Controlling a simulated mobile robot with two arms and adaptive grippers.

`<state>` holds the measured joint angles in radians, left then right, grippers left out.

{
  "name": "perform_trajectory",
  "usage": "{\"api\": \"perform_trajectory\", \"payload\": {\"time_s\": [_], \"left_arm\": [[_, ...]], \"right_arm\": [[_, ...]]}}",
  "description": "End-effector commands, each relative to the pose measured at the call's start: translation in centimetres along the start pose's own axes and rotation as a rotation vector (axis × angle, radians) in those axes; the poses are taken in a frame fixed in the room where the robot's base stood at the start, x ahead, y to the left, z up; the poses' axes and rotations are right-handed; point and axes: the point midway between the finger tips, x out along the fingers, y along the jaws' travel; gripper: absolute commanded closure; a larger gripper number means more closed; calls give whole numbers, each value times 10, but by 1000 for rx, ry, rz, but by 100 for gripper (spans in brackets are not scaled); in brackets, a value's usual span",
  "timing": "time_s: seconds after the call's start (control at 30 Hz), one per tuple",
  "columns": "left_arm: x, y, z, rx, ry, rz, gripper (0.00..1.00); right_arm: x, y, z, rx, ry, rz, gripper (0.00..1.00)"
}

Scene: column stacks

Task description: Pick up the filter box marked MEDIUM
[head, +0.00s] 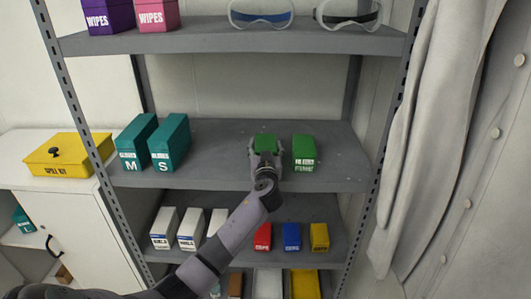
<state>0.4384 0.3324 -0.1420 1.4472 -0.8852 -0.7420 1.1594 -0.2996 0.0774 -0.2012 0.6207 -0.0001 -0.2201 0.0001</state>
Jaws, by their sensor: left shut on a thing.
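Two green boxes stand on the middle shelf (225,175). The right green box (304,150) has a white label that appears to read FINE. My left gripper (265,147) is around the left green box (265,139) and shut on it. My gripper and wrist cover the front of that box, so its label is hidden and I cannot read MEDIUM on it. The held box appears to be at shelf level beside the FINE box, with a small gap between them. My right gripper is not in view.
Two teal glove boxes marked M (134,143) and S (170,143) stand left on the same shelf. The top shelf holds wipes boxes (108,15) and goggles (260,13). White, red, blue and yellow boxes stand below. A pale coat (430,130) hangs right; a yellow spill kit (62,155) sits left.

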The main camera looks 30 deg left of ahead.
Motion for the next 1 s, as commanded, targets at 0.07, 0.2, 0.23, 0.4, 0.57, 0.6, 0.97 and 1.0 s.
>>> {"api": "perform_trajectory", "payload": {"time_s": [0.07, 0.2, 0.23, 0.4, 0.57, 0.6, 0.97, 1.0], "left_arm": [[0, 0, 0, 0, 0, 0, 58], [0, 0, 0, 0, 0, 0, 67], [0, 0, 0, 0, 0, 0, 69], [0, 0, -1, -1, 1, 0, 74], [0, 0, -2, -1, 1, 0, 74], [0, 0, -3, -1, 2, 0, 74], [0, 0, -58, -8, 7, 0, 74], [0, 0, -69, -8, 7, 1, 74]], "right_arm": [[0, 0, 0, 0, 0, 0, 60], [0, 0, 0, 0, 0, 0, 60], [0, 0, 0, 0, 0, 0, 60], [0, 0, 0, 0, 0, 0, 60], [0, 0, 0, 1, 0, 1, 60], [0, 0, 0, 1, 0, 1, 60], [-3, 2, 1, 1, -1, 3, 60], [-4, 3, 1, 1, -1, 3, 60]]}}
